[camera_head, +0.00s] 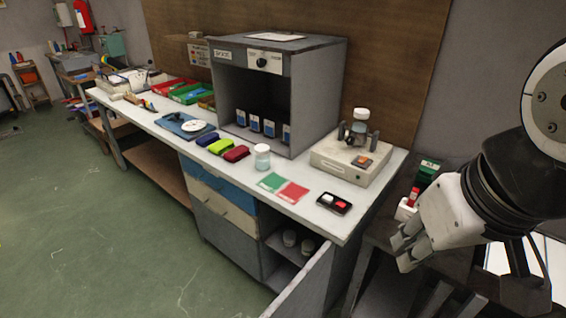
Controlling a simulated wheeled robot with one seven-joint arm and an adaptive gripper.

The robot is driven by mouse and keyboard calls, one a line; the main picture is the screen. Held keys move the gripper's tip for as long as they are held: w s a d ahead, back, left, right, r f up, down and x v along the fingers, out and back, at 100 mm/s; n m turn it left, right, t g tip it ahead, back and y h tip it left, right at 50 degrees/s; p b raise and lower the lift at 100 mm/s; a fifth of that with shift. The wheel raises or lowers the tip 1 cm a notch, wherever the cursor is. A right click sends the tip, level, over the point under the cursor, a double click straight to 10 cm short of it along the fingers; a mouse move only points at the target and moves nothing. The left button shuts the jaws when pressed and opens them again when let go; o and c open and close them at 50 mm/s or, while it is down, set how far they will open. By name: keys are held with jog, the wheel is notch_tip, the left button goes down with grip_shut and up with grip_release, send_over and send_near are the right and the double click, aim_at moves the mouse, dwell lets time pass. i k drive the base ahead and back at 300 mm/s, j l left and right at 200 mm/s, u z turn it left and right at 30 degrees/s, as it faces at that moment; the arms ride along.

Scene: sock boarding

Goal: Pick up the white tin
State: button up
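A white tin-like container (262,157) with a pale lid stands upright on the white bench top (320,217), in front of the grey open-fronted cabinet. A similar white-lidded container (361,116) sits on the beige device at the right end of the bench. Two small pale round containers (289,238) stand in the open cupboard under the bench. My gripper (401,253) is at the right, beyond the bench's right end and apart from these containers. Its fingers point left and downward, and I cannot tell how far apart they are. I see nothing held in it.
The beige device (344,160), grey cabinet (300,105) and a black tray (334,203) share the bench. Green and red cards (284,187) and coloured bundles (220,146) lie near the container. An open cupboard door (304,287) juts forward. Green floor (120,240) is clear at left.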

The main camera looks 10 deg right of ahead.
aim_at(289, 236)
jog(key=j+z, duration=0.4)
jog(key=j, duration=0.7)
jog(key=j+z, duration=0.45)
jog(key=j, duration=0.6)
jog(key=k+j, duration=0.1)
jog(key=j, duration=0.3)
jog(key=j+z, duration=0.15)
jog(key=j, duration=0.35)
jog(key=i, duration=0.05)
